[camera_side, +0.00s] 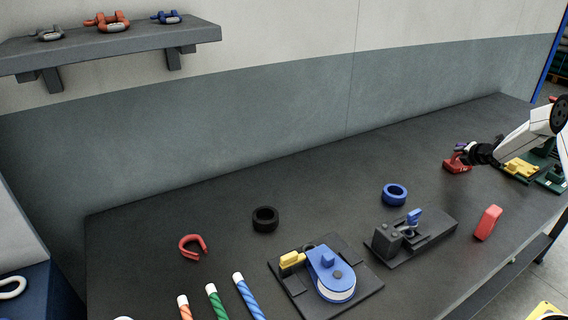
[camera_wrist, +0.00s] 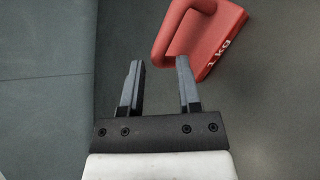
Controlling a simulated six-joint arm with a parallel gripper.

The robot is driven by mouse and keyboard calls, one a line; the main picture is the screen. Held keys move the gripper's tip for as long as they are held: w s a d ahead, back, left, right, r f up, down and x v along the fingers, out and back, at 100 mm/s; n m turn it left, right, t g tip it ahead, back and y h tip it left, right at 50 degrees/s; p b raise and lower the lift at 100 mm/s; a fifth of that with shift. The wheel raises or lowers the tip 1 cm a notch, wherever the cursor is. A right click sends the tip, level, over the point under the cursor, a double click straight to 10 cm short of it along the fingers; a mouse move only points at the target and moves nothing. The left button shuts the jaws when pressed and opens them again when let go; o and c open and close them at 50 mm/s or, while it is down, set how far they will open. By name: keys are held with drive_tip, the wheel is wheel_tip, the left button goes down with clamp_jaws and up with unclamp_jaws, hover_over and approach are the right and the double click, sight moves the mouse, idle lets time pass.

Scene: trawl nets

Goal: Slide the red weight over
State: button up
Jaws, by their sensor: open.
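The red weight (camera_wrist: 222,38) has a loop handle and a "1 kg" mark, and fills the top right of the wrist view. In the side view the red weight (camera_side: 457,164) sits on the dark bench at right. My gripper (camera_wrist: 159,64) is open, its two dark fingers apart. The lower end of the weight's handle shows just ahead of the gap between the fingertips; I cannot tell whether they touch. In the side view my gripper (camera_side: 463,149) is just above the weight and partly covers it.
Right of the weight lies a yellow and green fixture (camera_side: 520,169). A red block (camera_side: 488,222), a blue ring (camera_side: 395,194), a black ring (camera_side: 265,219) and a blue pulley on a plate (camera_side: 331,273) are on the bench. The bench left of the weight, along the wall, is clear.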

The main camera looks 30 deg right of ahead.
sight(457, 154)
drive_tip(key=shift+x, duration=1.55)
clamp_jaws()
drive_tip(key=shift+w, duration=0.1)
idle(0.4)
